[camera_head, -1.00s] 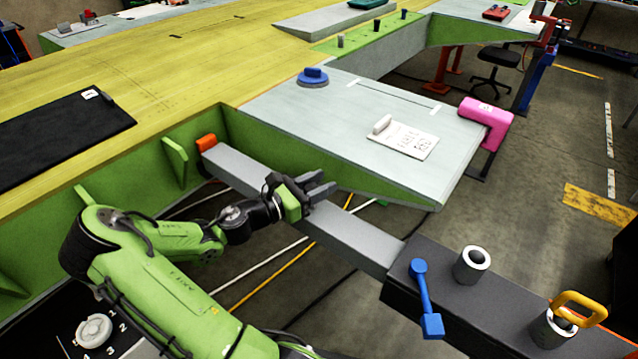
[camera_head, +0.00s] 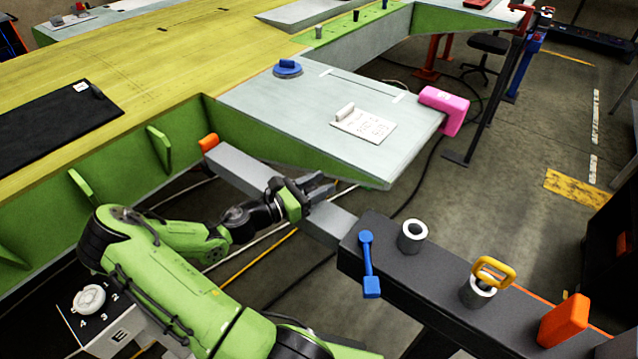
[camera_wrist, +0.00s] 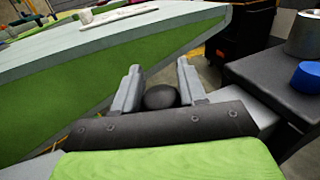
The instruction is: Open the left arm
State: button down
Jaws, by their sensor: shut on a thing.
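The left arm (camera_head: 240,166) is a grey bar with an orange tip (camera_head: 208,143). It runs beneath the wing panel's green edge and enters a dark grey housing (camera_head: 450,272) at the right. My gripper (camera_head: 318,188) is at the bar, between the panel corner and the housing. In the wrist view a round dark knob (camera_wrist: 161,97) sits between my two grey fingers, and my gripper is shut on it. The knob's lower part is hidden by my gripper. The orange tip is close beside the green wing side.
A blue lever (camera_head: 368,265), a grey cylinder (camera_head: 412,236) and a yellow handle (camera_head: 494,272) stand on the housing, with an orange block (camera_head: 564,320) at its right end. The pale wing panel (camera_head: 310,110) overhangs close behind my gripper. A pink block (camera_head: 443,110) grips its far edge.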

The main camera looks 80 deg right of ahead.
jog(key=c, duration=0.7)
grip_release()
jog(key=shift+w, duration=0.1)
jog(key=p+v, duration=0.1)
jog(key=v, duration=1.4)
jog(key=shift+w+a, duration=0.25)
jog(key=shift+w, duration=0.05)
